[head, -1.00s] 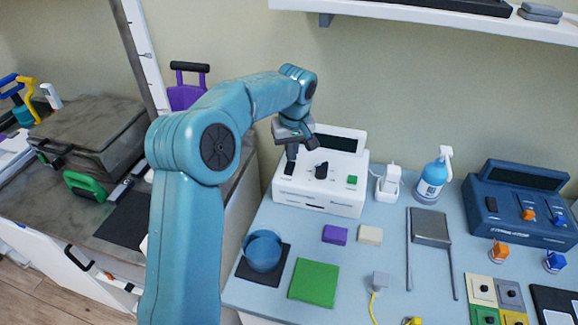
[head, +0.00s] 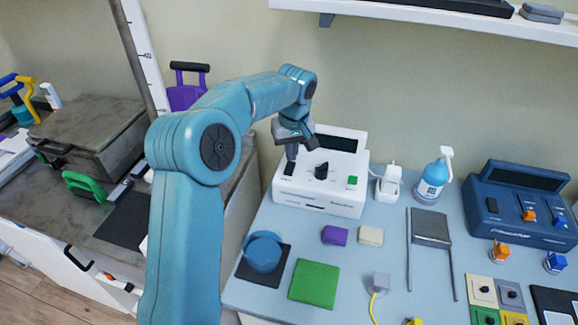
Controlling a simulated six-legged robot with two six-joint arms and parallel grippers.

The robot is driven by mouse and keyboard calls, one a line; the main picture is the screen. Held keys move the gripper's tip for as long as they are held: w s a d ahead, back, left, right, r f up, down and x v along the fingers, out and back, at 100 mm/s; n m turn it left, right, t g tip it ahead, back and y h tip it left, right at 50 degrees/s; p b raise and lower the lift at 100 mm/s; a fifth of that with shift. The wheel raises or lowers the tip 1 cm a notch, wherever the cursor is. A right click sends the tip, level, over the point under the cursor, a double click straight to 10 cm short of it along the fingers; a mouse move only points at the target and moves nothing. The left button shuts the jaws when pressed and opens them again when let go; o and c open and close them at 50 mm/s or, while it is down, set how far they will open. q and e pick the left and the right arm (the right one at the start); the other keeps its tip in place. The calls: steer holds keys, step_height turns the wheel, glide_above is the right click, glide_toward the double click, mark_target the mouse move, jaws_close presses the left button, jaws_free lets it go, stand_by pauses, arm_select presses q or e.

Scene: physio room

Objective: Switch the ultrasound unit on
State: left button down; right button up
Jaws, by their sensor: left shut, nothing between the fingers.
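The ultrasound unit (head: 337,198) is a white box at the back of the blue-grey table, with a dark display on top. Its sloped front has a black knob (head: 322,171), a green button (head: 352,180) and a small dark switch (head: 289,168) at the left. My left gripper (head: 291,155) is shut and empty. It points down at the left part of the panel, its tips at or just above the dark switch; I cannot tell whether they touch. The display looks dark. My right gripper is not in view.
A white probe in a holder (head: 388,184), a blue bottle (head: 432,181) and a dark blue stimulator unit (head: 520,208) stand right of the unit. In front lie a purple block (head: 334,235), a cream block (head: 371,236), a green pad (head: 314,284) and a blue round container (head: 263,252).

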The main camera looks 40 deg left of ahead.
mark_target(291, 164)
arm_select(q)
steer(key=shift+f+b, duration=0.7)
steer(key=shift+f, duration=0.25)
stand_by(0.8)
steer(key=shift+r, duration=0.15)
steer(key=shift+r+p, duration=0.65)
steer(key=shift+p, duration=0.1)
step_height(291, 164, up, 6)
steer(key=p, duration=0.4)
steer(key=shift+f+p, duration=0.15)
steer(key=shift+p, duration=0.25)
steer(key=shift+f, duration=0.1)
